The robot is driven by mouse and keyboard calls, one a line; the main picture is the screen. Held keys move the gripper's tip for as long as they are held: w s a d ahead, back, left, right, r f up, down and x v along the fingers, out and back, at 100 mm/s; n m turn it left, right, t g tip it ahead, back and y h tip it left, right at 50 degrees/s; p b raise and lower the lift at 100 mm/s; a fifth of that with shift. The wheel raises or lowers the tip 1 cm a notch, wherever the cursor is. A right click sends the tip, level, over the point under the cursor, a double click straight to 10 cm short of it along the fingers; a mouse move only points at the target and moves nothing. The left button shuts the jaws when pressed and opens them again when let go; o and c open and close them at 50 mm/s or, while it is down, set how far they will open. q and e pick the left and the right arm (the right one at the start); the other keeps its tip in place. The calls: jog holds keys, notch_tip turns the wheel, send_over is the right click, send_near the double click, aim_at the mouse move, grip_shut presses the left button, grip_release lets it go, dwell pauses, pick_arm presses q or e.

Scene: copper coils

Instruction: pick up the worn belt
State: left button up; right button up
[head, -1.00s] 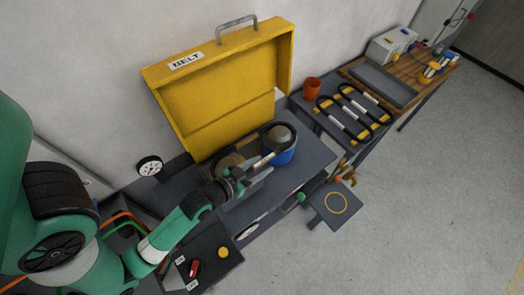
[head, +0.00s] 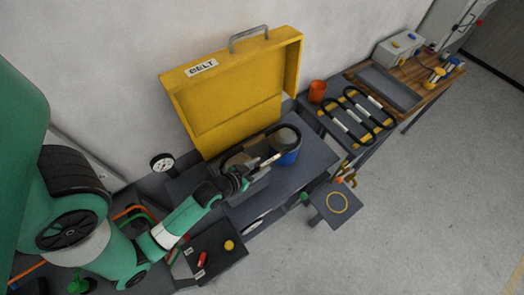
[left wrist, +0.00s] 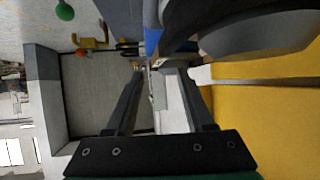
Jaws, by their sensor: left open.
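The worn belt (head: 298,133) is a black loop around two pulleys under the raised yellow cover marked BELT. The pulley at the right has a grey top and a blue base (head: 287,158). My left gripper (head: 262,167) is at the front run of the belt, beside a white band on it. In the left wrist view, the open fingers (left wrist: 160,72) point toward the dark belt and pulley at the top. A pale strip shows between them. Whether the fingers straddle the belt, I cannot tell. My right gripper is out of view.
The yellow cover (head: 235,105) stands upright behind the pulleys. Several black belts with white bands (head: 352,120) lie on a rack at the right, near an orange cup (head: 317,91). A small plate with a yellow ring (head: 336,203) sits in front. A gauge (head: 163,163) stands left of the pulleys.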

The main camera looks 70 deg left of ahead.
aim_at(272, 159)
pick_arm(q)
jog(key=x, duration=0.5)
jog(key=shift+w+d, duration=0.15)
jog(key=shift+w, duration=0.05)
grip_shut()
jog(key=shift+r, duration=0.1)
